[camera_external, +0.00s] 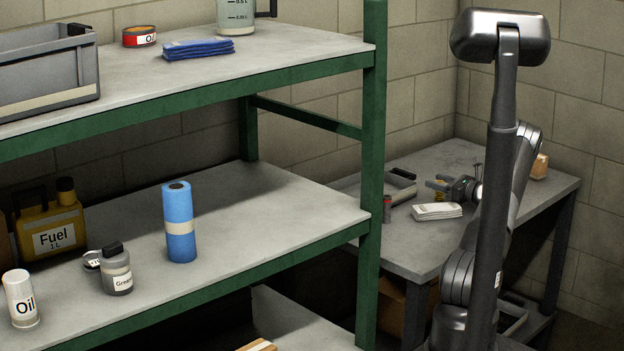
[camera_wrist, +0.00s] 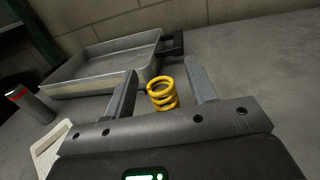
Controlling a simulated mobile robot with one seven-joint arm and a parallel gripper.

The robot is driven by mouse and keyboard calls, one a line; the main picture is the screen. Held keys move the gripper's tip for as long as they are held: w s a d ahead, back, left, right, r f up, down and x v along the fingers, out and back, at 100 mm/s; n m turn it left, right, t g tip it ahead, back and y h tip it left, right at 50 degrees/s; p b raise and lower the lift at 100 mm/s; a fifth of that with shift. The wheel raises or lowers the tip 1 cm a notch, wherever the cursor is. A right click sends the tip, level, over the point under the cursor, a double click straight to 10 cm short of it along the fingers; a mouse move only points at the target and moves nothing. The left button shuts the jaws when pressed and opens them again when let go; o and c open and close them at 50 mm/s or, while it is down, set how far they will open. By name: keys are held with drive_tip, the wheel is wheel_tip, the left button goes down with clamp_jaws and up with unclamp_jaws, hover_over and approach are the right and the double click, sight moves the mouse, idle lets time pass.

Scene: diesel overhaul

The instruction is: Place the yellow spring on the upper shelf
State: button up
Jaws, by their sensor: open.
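The yellow spring (camera_wrist: 162,95) stands upright on the grey workbench in the wrist view, between the two fingers of my gripper (camera_wrist: 160,85). The fingers are open on either side of it, with a gap to the right finger. In the external view the spring (camera_external: 437,185) is a small yellow patch beside my gripper (camera_external: 450,188) on the workbench at right. The upper shelf (camera_external: 290,52) is the top board of the green-framed rack at left.
On the upper shelf are a grey crate (camera_external: 40,78), a red tin (camera_external: 139,37), blue cloths (camera_external: 198,49) and a clear jug (camera_external: 235,15). Its right front part is bare. A metal tray (camera_wrist: 100,62) lies behind the spring. A green post (camera_external: 372,170) stands between rack and workbench.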

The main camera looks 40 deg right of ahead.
drive_tip(key=shift+w+a, duration=0.1)
drive_tip(key=shift+w, duration=0.8)
clamp_jaws()
drive_tip(key=shift+r, duration=0.5)
drive_tip(key=r, duration=0.2)
drive_tip(key=s+r, duration=0.1)
drive_tip(key=shift+d+r, duration=0.2)
drive_tip(key=shift+r, duration=0.2)
drive_tip(key=s+d+r, duration=0.2)
drive_tip(key=s+r, duration=0.4)
drive_tip(key=s, duration=0.4)
drive_tip(key=shift+s+d+r, duration=0.15)
drive_tip(key=shift+d, duration=0.2)
